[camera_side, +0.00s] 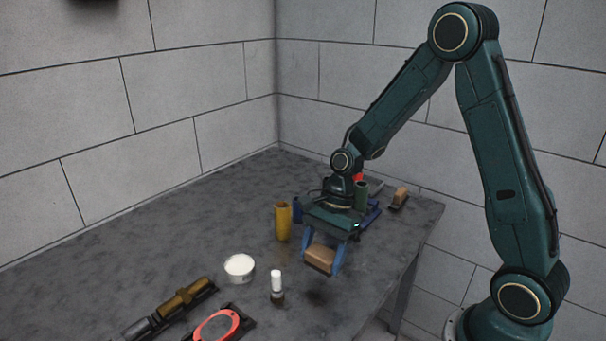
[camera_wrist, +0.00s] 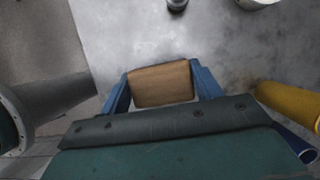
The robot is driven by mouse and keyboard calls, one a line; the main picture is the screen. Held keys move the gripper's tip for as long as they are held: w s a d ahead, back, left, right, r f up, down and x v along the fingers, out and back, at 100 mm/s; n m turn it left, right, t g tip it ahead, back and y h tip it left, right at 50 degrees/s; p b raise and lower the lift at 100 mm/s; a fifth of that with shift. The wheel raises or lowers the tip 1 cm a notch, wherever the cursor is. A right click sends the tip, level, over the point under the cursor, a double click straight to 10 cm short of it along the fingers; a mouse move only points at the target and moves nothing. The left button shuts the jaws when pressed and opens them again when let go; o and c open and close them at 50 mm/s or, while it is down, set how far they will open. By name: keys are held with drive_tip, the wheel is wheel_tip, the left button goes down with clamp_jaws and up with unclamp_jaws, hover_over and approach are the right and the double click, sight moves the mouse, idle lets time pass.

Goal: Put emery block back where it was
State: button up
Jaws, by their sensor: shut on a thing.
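The emery block (camera_side: 320,259) is a tan-brown block. My gripper (camera_side: 322,256) is shut on it, with a blue finger at each end. In the side view the block hangs above the grey table (camera_side: 190,235), with a dark shadow below and apart from it. In the wrist view the block (camera_wrist: 161,84) sits level between the two fingers (camera_wrist: 161,88). No marked resting place for it can be made out.
A yellow cylinder (camera_side: 283,222) stands left of my gripper. A white-topped small bottle (camera_side: 276,285) and a white round tub (camera_side: 239,267) stand in front. A brass-and-black nozzle (camera_side: 175,305) and red-rimmed item (camera_side: 218,326) lie nearer. Another tan block (camera_side: 400,195) is behind right.

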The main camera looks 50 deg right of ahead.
sight(321, 267)
drive_tip(key=shift+f, duration=0.2)
drive_tip(key=shift+f, duration=1.85)
drive_tip(key=shift+f, duration=0.15)
drive_tip(key=o, duration=0.9)
drive_tip(key=v, duration=1.2)
